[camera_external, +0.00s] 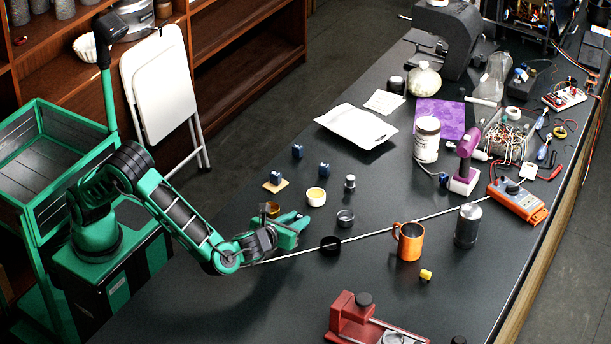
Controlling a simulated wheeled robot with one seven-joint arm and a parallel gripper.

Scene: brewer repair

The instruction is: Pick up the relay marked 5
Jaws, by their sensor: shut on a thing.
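A brass cup (272,209) stands just behind my gripper, and a grey round tin (345,217) and black ring (330,244) to its right. A long thin rod (375,232) crosses the bench. An orange mug (410,241) stands farther right. The front left bench is clear.

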